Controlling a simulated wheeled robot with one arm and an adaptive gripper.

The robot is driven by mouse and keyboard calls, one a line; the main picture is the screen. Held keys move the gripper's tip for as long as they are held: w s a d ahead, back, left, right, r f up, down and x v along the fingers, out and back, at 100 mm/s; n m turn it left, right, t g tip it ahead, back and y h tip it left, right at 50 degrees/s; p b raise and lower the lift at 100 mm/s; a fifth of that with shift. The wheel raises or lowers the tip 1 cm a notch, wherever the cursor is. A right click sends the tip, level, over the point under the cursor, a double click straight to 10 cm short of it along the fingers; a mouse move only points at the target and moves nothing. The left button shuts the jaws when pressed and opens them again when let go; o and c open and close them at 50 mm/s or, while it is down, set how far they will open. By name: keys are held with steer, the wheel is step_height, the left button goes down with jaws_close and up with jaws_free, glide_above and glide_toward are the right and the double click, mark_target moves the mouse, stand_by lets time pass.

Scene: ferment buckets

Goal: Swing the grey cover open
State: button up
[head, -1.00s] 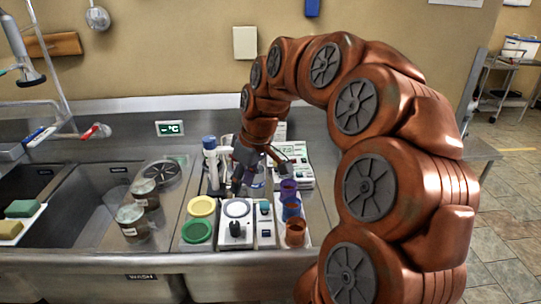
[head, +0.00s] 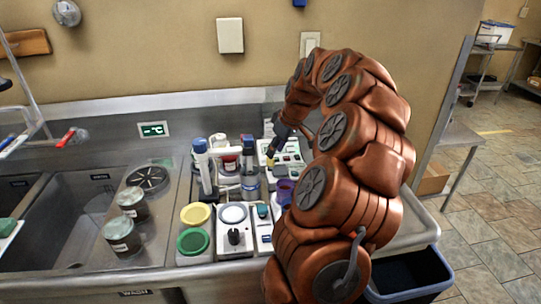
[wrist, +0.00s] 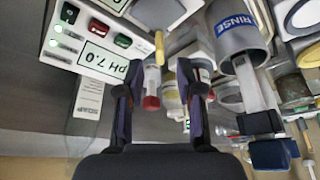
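In the wrist view, a flat grey panel (wrist: 158,12) at the top edge, with a yellow bar (wrist: 159,47) standing from it, looks like the grey cover; it appears shut, but its hinge is not clear. My gripper (wrist: 158,78) has its two dark fingers apart, with the yellow bar lined up between their tips. I see no contact. In the head view my gripper (head: 271,150) points down over the white instrument box, with a yellow tip (head: 270,160) just below it. The arm hides part of the box.
The white pH box (wrist: 85,45) stands beside the grey panel. A grey RINSE cup (wrist: 238,35) is near the right finger. A blue-capped tube (head: 201,165), yellow lid (head: 194,214), green lid (head: 193,241) and purple cup (head: 285,190) crowd the counter. Sinks lie left.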

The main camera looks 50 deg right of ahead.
steer(key=shift+p+x, duration=0.55)
steer(key=shift+x, duration=1.75)
steer(key=shift+r, duration=0.1)
jaws_close()
